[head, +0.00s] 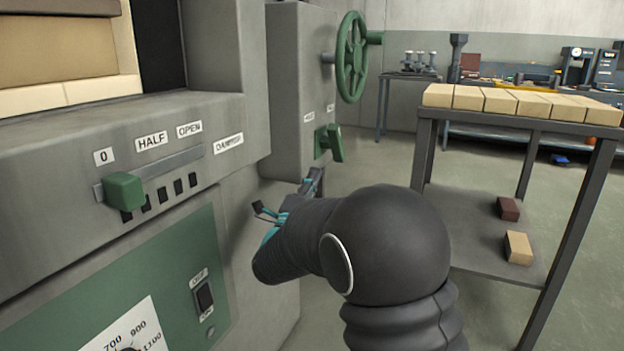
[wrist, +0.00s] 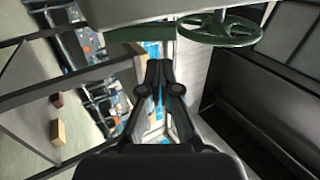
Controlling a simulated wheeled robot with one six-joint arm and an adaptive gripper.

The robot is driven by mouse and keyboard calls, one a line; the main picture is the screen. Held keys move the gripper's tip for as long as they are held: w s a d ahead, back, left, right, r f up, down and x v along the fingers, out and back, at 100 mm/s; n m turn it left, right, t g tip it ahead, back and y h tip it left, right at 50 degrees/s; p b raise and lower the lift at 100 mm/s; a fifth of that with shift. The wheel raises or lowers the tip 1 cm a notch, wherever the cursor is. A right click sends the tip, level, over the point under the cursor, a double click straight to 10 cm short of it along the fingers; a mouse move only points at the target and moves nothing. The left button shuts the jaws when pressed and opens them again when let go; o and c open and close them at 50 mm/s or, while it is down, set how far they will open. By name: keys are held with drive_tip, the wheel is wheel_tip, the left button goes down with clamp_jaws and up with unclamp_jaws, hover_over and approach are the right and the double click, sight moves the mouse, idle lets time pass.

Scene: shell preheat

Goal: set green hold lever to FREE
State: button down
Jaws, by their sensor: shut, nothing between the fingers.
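The green hold lever (head: 335,143) sits on the side face of the grey machine, below the green handwheel. Two small white labels are above it, too small to read surely. In the wrist view a green bar, which looks like the lever (wrist: 140,34), lies across the top, ahead of the fingertips. My gripper (head: 317,175) is just below and left of the lever in the head view. In the wrist view my gripper (wrist: 160,65) has its fingertips together and empty. A small gap to the lever seems to show, but I cannot tell its depth.
The green handwheel (head: 352,57) juts out above the lever and also shows in the wrist view (wrist: 220,30). A damper slider (head: 124,191) is on the front panel, by the 0 label. A table with pale bricks (head: 520,101) stands right. Floor is open between machine and table.

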sight(331, 138)
drive_tip(key=p+x, duration=0.1)
drive_tip(key=x, duration=0.9)
drive_tip(key=shift+w+d+r+p, duration=0.1)
drive_tip(key=shift+p, duration=0.3)
